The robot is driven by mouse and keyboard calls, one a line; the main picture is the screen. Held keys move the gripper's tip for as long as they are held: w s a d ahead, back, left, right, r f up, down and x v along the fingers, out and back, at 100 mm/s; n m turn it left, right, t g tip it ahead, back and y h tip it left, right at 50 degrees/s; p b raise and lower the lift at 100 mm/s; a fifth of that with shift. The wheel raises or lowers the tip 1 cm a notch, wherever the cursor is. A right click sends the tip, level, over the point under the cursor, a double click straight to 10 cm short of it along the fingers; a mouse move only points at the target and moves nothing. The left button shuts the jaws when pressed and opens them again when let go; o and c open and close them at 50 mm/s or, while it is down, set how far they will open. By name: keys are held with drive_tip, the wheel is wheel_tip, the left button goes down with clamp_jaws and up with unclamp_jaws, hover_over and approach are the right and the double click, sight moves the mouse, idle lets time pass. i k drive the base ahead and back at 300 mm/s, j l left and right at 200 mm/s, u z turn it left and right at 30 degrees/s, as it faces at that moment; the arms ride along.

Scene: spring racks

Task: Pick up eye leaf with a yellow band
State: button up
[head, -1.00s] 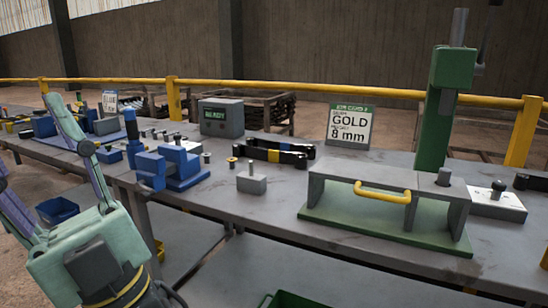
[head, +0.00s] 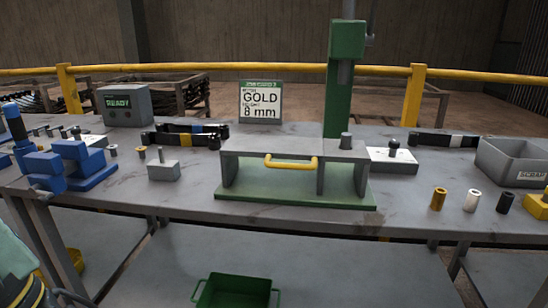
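Two dark leaf bars lie side by side on the bench left of the sign. The front bar, the eye leaf with a yellow band (head: 185,138), has a small yellow band near its middle. The bar behind it (head: 200,128) has a pale or bluish band. Nothing holds either bar. Only a pale green and dark piece of my arm shows at the bottom left corner, well short of the bars. My gripper's fingers are outside the view.
A grey fixture (head: 290,150) with a yellow handle stands before a green press column (head: 345,90). The sign (head: 261,102) reads GOLD 8 mm. A blue clamp (head: 70,165) and small grey block (head: 163,171) stand left. Bushings (head: 438,199) and a scrap bin (head: 520,160) are right.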

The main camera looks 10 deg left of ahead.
sight(213, 142)
drive_tip(key=i+j+z, duration=0.15)
drive_tip(key=j, duration=0.2)
drive_tip(key=j+z, duration=0.1)
drive_tip(key=j, duration=0.25)
drive_tip(key=i+j+z, duration=0.1)
drive_tip(key=i+j, duration=0.25)
drive_tip(key=j, duration=0.25)
drive_tip(key=i+j+z, duration=0.15)
drive_tip(key=i+j, duration=0.45)
drive_tip(key=i, duration=0.05)
